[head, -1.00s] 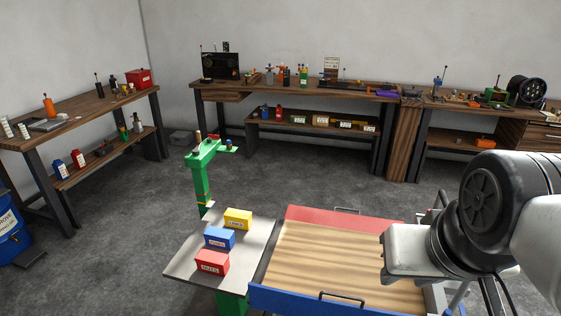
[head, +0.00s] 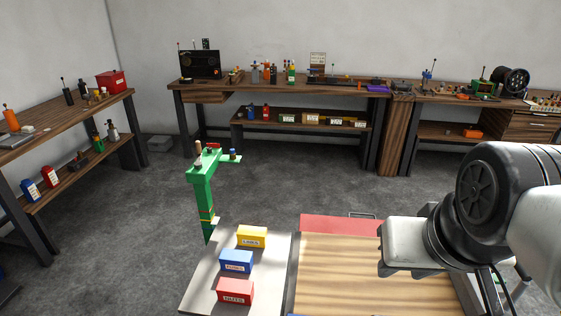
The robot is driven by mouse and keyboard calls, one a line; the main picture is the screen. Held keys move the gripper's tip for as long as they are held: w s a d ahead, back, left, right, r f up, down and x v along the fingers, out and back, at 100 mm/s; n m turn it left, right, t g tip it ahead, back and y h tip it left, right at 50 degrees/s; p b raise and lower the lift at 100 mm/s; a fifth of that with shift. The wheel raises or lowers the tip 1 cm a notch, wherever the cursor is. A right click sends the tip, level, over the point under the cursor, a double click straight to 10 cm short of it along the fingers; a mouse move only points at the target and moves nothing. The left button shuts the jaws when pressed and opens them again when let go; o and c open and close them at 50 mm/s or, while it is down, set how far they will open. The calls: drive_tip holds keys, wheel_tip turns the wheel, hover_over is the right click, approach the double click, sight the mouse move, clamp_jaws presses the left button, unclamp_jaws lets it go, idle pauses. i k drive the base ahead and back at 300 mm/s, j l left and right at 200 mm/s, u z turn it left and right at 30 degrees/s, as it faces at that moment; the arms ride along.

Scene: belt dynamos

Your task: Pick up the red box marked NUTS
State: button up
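The red box marked NUTS (head: 235,291) sits on a light grey plate (head: 203,284), nearest to me in a row of 3 boxes. Behind it are a blue box (head: 236,261) and a yellow box (head: 252,236), both with white labels. My arm comes in from the right over the wooden tabletop, well to the right of the red box. My gripper's fingers do not show in this view.
A wooden tabletop (head: 335,270) with a red edge lies right of the plate. A green stand (head: 203,190) rises behind the plate. Workbenches (head: 280,90) line the walls. Grey floor (head: 120,240) is open to the left.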

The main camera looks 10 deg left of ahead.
sight(230, 290)
drive_tip(key=i+j, duration=0.1)
drive_tip(key=j, duration=0.3)
drive_tip(key=i+j, duration=0.1)
drive_tip(key=j, duration=0.3)
drive_tip(key=i+j, duration=0.1)
drive_tip(key=j, duration=0.3)
drive_tip(key=i+j, duration=0.1)
drive_tip(key=j, duration=0.3)
drive_tip(key=i+j, duration=0.1)
drive_tip(key=j, duration=0.3)
